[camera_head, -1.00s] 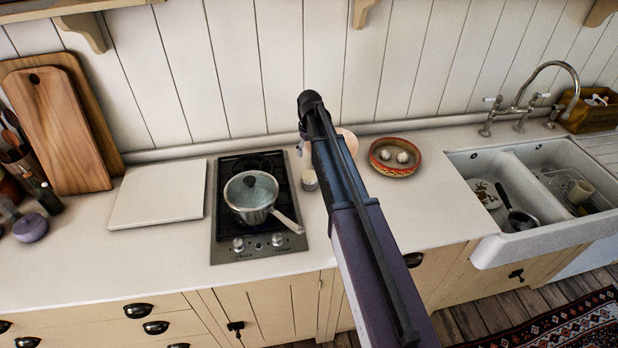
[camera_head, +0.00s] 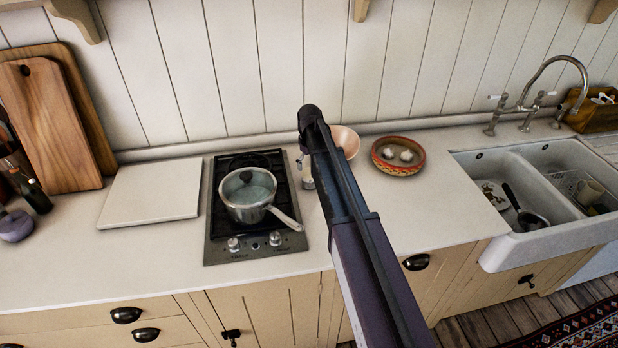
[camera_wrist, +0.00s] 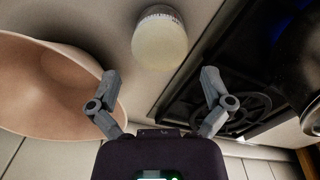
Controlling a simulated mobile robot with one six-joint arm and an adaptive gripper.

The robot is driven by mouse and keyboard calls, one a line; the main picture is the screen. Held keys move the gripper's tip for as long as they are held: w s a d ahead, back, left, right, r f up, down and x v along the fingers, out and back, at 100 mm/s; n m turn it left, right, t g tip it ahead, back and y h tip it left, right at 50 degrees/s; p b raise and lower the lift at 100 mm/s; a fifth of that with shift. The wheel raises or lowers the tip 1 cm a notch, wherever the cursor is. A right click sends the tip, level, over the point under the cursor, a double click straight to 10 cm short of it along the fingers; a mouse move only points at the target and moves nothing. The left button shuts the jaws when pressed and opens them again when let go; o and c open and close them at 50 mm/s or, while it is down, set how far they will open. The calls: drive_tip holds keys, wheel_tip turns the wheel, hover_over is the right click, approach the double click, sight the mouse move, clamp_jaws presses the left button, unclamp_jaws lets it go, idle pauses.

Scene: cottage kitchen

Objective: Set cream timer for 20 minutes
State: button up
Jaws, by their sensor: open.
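The cream timer (camera_wrist: 160,40) shows at the top middle of the wrist view, round and cream with a pale marked ring. It stands on the counter between a pink bowl and the hob. My gripper (camera_wrist: 160,82) is open and empty. Its fingers point towards the timer, one on each side of it in the picture, with visible space around it. I cannot tell the exact distance. The timer's setting is not readable. In the head view my arm covers most of this spot, and my gripper cannot be made out clearly there.
The hob (camera_head: 228,250) with a lidded saucepan (camera_head: 248,195) lies left of the arm, the pan's handle pointing right. The pink bowl (camera_head: 345,138) is close on the other side. A patterned dish (camera_head: 398,165) and the sink (camera_head: 540,238) are further right. A white board (camera_head: 152,192) lies left.

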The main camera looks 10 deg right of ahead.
sight(310, 171)
drive_tip(key=shift+f+b, duration=1.75)
drive_tip(key=shift+f, duration=0.35)
drive_tip(key=c, duration=0.9)
